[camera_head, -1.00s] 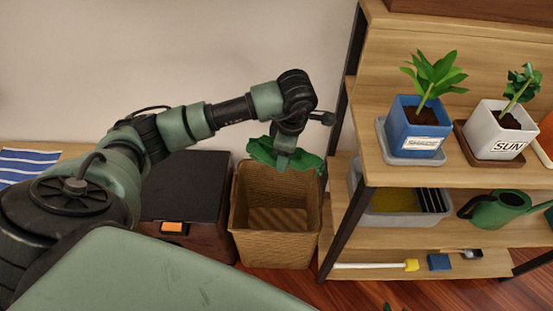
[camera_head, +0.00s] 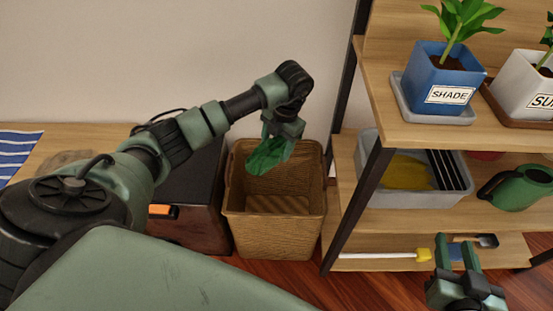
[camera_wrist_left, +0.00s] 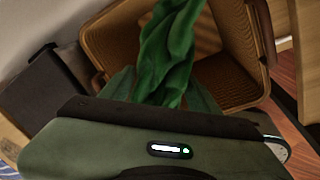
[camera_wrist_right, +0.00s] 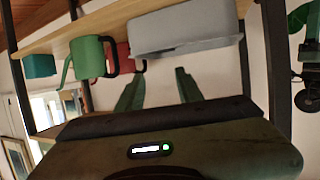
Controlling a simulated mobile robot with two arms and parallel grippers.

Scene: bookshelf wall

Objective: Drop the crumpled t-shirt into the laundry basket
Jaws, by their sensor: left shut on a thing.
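The crumpled t-shirt (camera_head: 268,156) is green and hangs from my left gripper (camera_head: 283,128). That gripper is shut on it above the laundry basket (camera_head: 275,232), over the back left part of its opening. The basket is woven, brown and stands on the floor. In the left wrist view the shirt (camera_wrist_left: 170,50) hangs down between the fingers, with the basket (camera_wrist_left: 237,80) behind it. My right gripper (camera_head: 457,252) is open and empty in front of the low shelf. Its two fingers (camera_wrist_right: 157,85) stand apart in the right wrist view.
A dark box (camera_head: 190,205) stands left of the basket. A wooden shelf (camera_head: 420,128) with a black post stands right of it, holding a blue plant pot (camera_head: 440,82), a grey bin (camera_head: 428,200) and a green watering can (camera_head: 524,189).

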